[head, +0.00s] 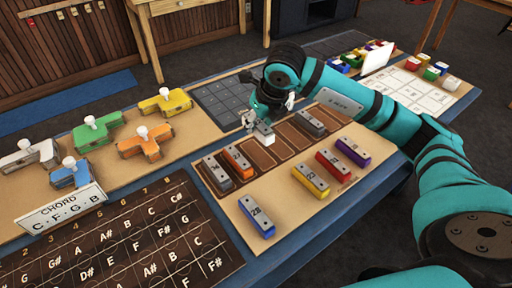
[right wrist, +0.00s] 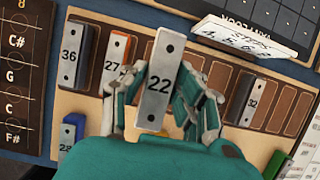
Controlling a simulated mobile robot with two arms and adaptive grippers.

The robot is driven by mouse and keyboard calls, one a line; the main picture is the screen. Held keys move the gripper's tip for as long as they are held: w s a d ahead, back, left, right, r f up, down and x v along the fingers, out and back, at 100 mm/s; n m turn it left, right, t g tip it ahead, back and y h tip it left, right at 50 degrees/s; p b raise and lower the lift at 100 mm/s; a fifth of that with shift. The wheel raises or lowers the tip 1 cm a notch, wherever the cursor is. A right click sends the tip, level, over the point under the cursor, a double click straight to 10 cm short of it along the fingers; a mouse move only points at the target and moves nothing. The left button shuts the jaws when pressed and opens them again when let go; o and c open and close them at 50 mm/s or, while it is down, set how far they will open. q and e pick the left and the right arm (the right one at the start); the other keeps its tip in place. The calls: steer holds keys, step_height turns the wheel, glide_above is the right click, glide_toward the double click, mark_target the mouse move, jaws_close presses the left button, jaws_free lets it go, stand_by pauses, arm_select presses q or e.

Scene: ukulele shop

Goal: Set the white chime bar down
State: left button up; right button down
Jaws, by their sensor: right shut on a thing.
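The white chime bar (right wrist: 158,85), marked 22, is between the fingers of my right gripper (right wrist: 160,98). In the head view, the white bar (head: 264,137) shows under the right gripper (head: 268,112), over the far side of the brown slotted rack (head: 262,157). A grey bar marked 36 (right wrist: 75,55) and an orange bar marked 27 (right wrist: 115,60) lie in rack slots to its left. Another grey bar marked 32 (right wrist: 251,100) lies to its right, past empty slots. I cannot tell whether the white bar touches the rack. My left gripper is not in view.
Blue (head: 257,216), yellow (head: 311,180), red (head: 333,164) and purple (head: 352,151) bars lie on the near side of the board. A dark grey grid (head: 222,100) is behind the rack. A white sign (right wrist: 236,35) stands close behind in the wrist view.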

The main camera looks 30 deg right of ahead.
mark_target(266, 130)
steer(key=shift+s+f, duration=0.1)
steer(key=shift+f, duration=4.05)
steer(key=c, duration=1)
jaws_free()
steer(key=shift+r, duration=0.1)
steer(key=v, duration=1.2)
steer(key=shift+r, duration=0.1)
